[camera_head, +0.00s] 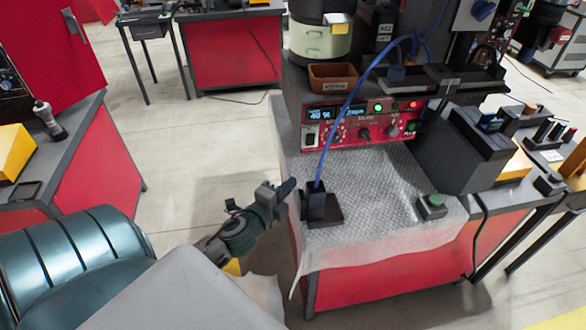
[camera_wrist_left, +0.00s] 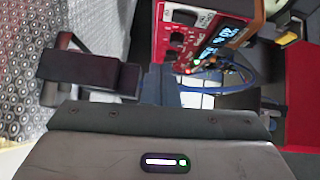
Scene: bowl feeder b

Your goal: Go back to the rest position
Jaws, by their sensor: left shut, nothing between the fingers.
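My left gripper (camera_head: 288,188) is shut and empty. In the head view it points right, beside the left edge of the workbench and just left of a small black stand (camera_head: 325,212). A blue cable runs up from the stand. My right gripper is in neither view.
The red control box (camera_head: 365,130) stands at the back of the bench, with a brown bin (camera_head: 333,77) on top. A button box (camera_head: 431,206) sits on the silvery mat (camera_head: 385,185). Open floor (camera_head: 190,160) lies left of the bench.

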